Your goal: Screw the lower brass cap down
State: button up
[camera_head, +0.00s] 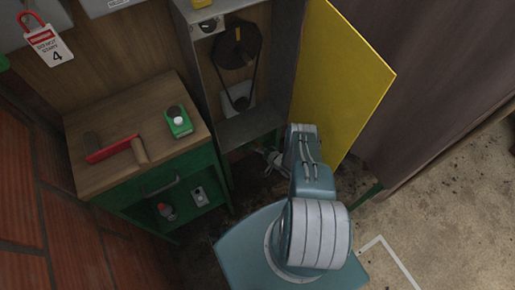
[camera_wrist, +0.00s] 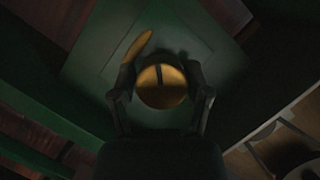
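The brass cap (camera_wrist: 161,86) is a round, slotted disc in the middle of the wrist view, on a dark green panel (camera_wrist: 95,65). Its slot runs nearly upright in the picture. My gripper (camera_wrist: 162,80) has one finger on each side of the cap. The fingers are very close to its rim, and I cannot tell in the dim light whether they touch it. A second brass-coloured piece (camera_wrist: 138,46), thin and curved, shows just above and left of the cap. In the head view my gripper (camera_head: 270,156) is low beside the open cabinet, mostly hidden by my arm; the cap does not show there.
A yellow door (camera_head: 335,75) stands open right of the grey cabinet with a belt and pulley (camera_head: 238,45). A wooden-topped green bench (camera_head: 100,165) at left holds a red-handled tool (camera_head: 112,149) and a green box (camera_head: 178,121). Open floor lies at right.

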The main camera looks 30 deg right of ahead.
jog(key=shift+o, duration=1.1)
jog(key=shift+w+d, duration=0.1)
jog(key=shift+d, duration=0.05)
